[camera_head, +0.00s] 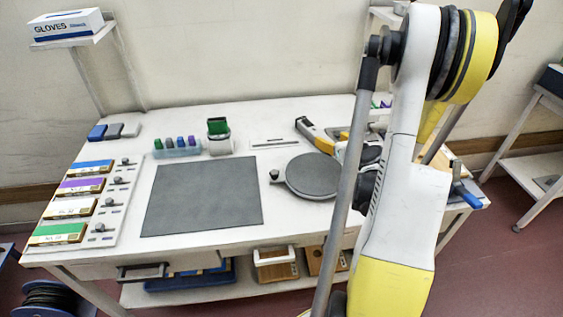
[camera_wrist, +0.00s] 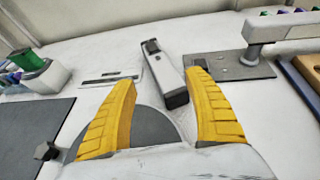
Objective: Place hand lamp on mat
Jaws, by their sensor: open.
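The hand lamp (camera_wrist: 163,70) lies on the bench beyond the round disc, a long body with dark ends. The dark grey rectangular mat (camera_head: 202,195) lies flat and bare on the bench, left of the disc. Its corner shows in the wrist view (camera_wrist: 30,130).
A round grey disc (camera_head: 312,176) with a knob sits right of the mat. A rack of coloured bottles (camera_head: 177,147) and a green-topped holder (camera_head: 218,137) stand behind the mat. Labelled boxes (camera_head: 70,210) line the left edge. A metal stand (camera_wrist: 245,65) is right of the lamp.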

